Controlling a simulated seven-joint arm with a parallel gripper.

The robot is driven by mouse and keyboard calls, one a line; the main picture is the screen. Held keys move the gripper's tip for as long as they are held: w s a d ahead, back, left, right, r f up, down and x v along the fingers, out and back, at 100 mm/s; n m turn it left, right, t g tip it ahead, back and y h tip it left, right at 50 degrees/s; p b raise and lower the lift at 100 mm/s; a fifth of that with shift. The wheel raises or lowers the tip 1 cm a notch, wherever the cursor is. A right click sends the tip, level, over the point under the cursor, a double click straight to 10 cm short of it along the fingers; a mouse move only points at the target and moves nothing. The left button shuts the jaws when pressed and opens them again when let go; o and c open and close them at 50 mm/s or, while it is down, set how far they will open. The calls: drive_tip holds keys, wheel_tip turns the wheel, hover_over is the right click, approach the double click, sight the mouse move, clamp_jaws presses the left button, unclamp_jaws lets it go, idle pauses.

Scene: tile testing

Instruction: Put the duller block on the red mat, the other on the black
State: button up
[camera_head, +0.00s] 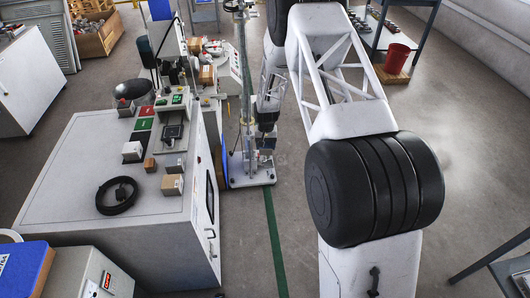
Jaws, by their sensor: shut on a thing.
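My gripper (265,152) hangs at the end of my arm, right of the cabinet and away from the mats, over the foot of a tall metal stand. It is shut on a small greyish block (265,143), mostly hidden by the fingers. How dull or shiny it is cannot be told at this size. I cannot single out the other block for certain.
A metal stand (250,178) rises beside the cabinet. Open floor lies around the green line (274,240).

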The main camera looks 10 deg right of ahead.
drive_tip(key=w+a+r+m, duration=0.2)
drive_tip(key=w+a+r, duration=0.6)
drive_tip(key=a+r, duration=0.35)
drive_tip(key=w+a+r+m, duration=0.2)
drive_tip(key=w+a+r, duration=0.6)
drive_tip(key=a+r, duration=0.4)
drive_tip(key=a+r+m, duration=0.1)
drive_tip(key=a+r, duration=0.2)
drive_tip(key=a, duration=0.2)
drive_tip(key=w+a+r+m, duration=0.1)
drive_tip(key=a+r+m, duration=0.1)
drive_tip(key=a, duration=0.4)
drive_tip(key=w+a+r+m+y, duration=0.1)
drive_tip(key=a+r+m, duration=0.1)
drive_tip(key=a+r, duration=0.2)
drive_tip(key=shift+w+a+r+t, duration=0.1)
drive_tip(key=shift+w+a+t, duration=0.05)
drive_tip(key=shift+a, duration=0.45)
drive_tip(key=shift+w+a+r+t, duration=0.1)
drive_tip(key=shift+a+t, duration=0.05)
drive_tip(key=shift+a, duration=0.45)
drive_tip(key=a+f+m, duration=0.7)
drive_tip(key=a+f, duration=0.3)
drive_tip(key=a, duration=0.2)
drive_tip(key=shift+a+f+t, duration=0.2)
drive_tip(key=shift+t, duration=0.2)
drive_tip(key=shift+f, duration=0.15)
drive_tip(key=shift+f, duration=3)
drive_tip(key=shift+f, duration=0.3)
